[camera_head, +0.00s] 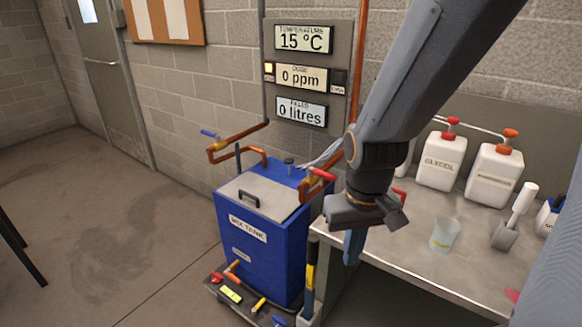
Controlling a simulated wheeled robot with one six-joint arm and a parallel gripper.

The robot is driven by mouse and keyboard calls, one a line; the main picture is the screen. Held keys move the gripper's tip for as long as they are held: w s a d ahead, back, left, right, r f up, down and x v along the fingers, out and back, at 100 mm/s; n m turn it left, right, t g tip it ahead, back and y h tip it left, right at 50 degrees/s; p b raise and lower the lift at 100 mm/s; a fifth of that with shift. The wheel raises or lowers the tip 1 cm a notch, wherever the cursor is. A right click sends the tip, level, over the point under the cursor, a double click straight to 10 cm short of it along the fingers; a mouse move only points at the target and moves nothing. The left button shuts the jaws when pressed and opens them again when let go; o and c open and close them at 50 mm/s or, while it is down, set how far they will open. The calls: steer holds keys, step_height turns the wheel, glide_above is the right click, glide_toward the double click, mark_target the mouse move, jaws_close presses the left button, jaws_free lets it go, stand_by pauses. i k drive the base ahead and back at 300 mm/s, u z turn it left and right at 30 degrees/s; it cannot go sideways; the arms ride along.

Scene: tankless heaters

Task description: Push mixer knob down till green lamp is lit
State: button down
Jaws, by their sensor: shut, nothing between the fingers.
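On the wall panel, a lamp (268,68) at the left glows yellow-orange. A dark square (340,76) at the right is unlit, and I see no green light. My gripper (368,214) is shut and empty, right of the tank and over the bench's left edge, apart from the knob. My arm hides part of the wall behind.
Pipes with a blue-handled valve (210,133) and a red-handled valve (322,174) flank the tank top. The bench (455,262) at the right holds white jugs (441,160), a clear beaker (445,234) and a grey holder with a white-handled tool (512,220).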

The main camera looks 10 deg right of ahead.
mark_target(289, 161)
steer(key=u, duration=2.15)
steer(key=i, duration=2.05)
steer(key=z, duration=3.45)
steer(key=i, duration=0.35)
steer(key=z, duration=0.15)
